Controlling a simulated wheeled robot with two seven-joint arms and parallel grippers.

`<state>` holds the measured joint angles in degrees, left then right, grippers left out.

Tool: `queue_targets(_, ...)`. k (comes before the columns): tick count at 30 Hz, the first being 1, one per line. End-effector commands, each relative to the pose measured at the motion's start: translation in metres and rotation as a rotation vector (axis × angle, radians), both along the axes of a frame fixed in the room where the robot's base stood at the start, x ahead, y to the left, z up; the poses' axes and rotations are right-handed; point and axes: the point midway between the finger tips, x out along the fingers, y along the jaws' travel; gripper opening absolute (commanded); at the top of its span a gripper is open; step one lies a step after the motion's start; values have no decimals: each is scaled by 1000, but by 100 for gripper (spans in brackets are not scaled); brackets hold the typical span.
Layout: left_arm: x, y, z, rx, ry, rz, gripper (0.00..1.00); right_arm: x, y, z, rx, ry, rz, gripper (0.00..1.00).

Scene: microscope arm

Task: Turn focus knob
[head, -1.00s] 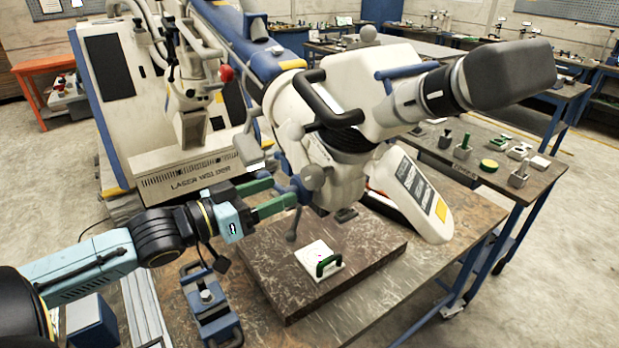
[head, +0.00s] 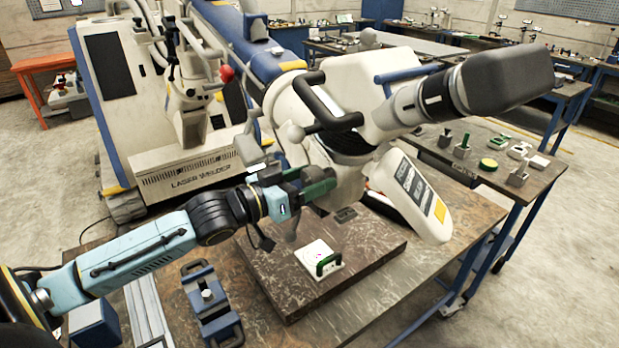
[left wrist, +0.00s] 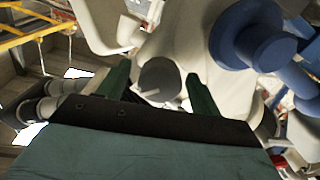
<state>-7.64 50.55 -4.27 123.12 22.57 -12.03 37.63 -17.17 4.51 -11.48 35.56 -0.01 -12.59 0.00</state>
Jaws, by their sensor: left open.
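The white microscope (head: 372,135), with a black handle and a large dark grey end piece on its tube, stands over a brown slab. My left gripper (head: 328,183), with green fingers, is at the left side of the microscope's lower body. In the left wrist view, its two fingers (left wrist: 157,72) are spread apart. A round dark grey knob (left wrist: 160,80) shows between them, with visible gaps on both sides and a thin pale pin in front. My right gripper is not in view.
The laser welder cabinet (head: 190,165) stands behind my left arm. A blue cylindrical part (left wrist: 262,48) is close right of the fingers.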

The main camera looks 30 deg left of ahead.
Motion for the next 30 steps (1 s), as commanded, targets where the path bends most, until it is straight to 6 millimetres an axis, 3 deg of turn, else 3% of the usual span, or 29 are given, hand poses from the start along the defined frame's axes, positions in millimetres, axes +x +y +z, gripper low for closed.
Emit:
queue_targets(7, 0, 0, 0, 0, 0, 0, 65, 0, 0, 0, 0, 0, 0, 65)
queue_targets(17, 0, 0, 0, 0, 0, 0, 21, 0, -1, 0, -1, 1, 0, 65)
queue_targets(30, 0, 0, 0, 130, -55, 0, 21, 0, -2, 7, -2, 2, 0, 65)
